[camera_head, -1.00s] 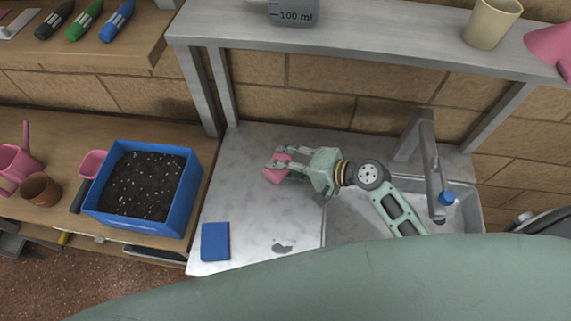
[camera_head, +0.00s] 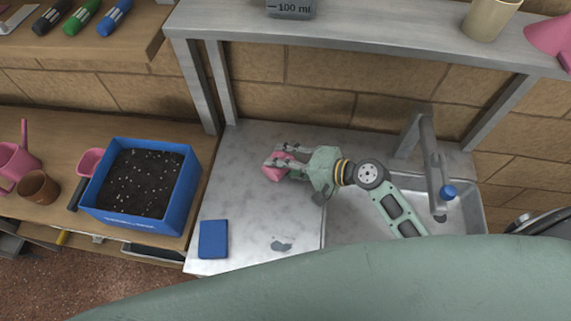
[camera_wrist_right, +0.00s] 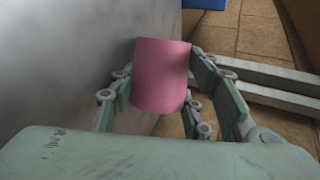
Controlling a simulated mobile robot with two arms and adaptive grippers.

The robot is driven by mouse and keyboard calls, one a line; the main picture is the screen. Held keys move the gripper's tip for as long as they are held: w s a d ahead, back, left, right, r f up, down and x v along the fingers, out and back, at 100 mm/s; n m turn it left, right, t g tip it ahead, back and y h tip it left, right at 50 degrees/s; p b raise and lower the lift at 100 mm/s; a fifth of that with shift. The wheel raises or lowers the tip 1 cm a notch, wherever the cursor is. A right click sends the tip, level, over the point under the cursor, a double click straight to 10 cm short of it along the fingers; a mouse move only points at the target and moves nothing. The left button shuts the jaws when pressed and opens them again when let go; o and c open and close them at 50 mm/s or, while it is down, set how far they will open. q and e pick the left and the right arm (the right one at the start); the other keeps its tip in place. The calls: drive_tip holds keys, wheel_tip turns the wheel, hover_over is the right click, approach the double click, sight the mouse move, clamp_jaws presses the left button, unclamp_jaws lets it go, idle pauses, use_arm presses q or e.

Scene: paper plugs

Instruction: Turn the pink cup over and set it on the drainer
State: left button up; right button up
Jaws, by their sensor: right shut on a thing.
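The pink cup (camera_head: 274,168) is at the metal counter's drainer area (camera_head: 245,190), left of the sink. My right gripper (camera_head: 280,162) is shut on it, with a finger on either side. In the right wrist view the cup (camera_wrist_right: 161,76) stands between the two fingers of the gripper (camera_wrist_right: 165,100), and its plain pink side faces the camera. I cannot tell which end is its mouth, or whether it touches the counter. My left gripper is not in view.
A sink with a tap (camera_head: 430,160) is on the right. A blue sponge-like block (camera_head: 213,239) lies at the counter's front left. A blue soil box (camera_head: 190,185) stands on the wooden bench at left. A shelf (camera_head: 360,35) runs above the back.

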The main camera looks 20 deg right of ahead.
drive_tip(key=shift+s+f+g, duration=0.15)
drive_tip(key=shift+s+f, duration=0.15)
drive_tip(key=shift+f, duration=0.2)
drive_tip(key=shift+s+f+g, duration=0.15)
drive_tip(key=shift+s+f, duration=0.1)
drive_tip(key=shift+f, duration=0.25)
drive_tip(key=o, duration=1.3)
drive_tip(key=shift+w+a+f, duration=0.15)
drive_tip(key=shift+w, duration=0.15)
drive_tip(key=r, duration=1.1)
drive_tip(key=shift+w+r, duration=0.15)
drive_tip(key=shift+w, duration=0.25)
